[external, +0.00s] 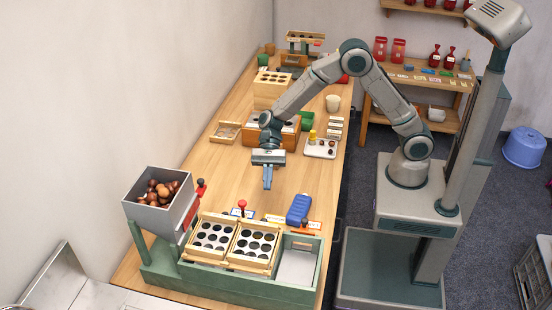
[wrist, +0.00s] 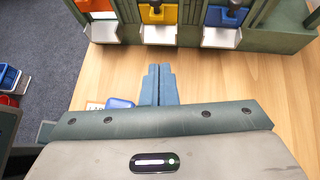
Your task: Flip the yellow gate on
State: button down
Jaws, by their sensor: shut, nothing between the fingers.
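In the external view my gripper (external: 267,187) hangs above the bare table, behind the green frame (external: 230,284).
A blue object (external: 299,208) lies on the table right of my gripper. Wooden trays with dark round holes (external: 250,247) sit in the green frame. A grey hopper of chestnuts (external: 150,200) and a red knob (external: 201,186) stand left.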

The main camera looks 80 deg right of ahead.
jog(key=s+a+f+p, duration=0.1)
jog(key=a+f, duration=0.1)
jog(key=a, duration=0.9)
jog(key=shift+s+f+p, duration=0.3)
jog(key=shift+s+f, duration=0.05)
notch_tip(320, 180, up, 4)
jog(key=shift+f+p, duration=0.1)
jog(key=shift+p, duration=0.95)
jog(key=w+d+r+b, duration=0.1)
jog(key=d+r+b, duration=0.1)
jog(key=d, duration=0.9)
jog(key=shift+w+d+r, duration=0.15)
jog(key=shift+w+r, duration=0.2)
jog(key=shift+r, duration=0.1)
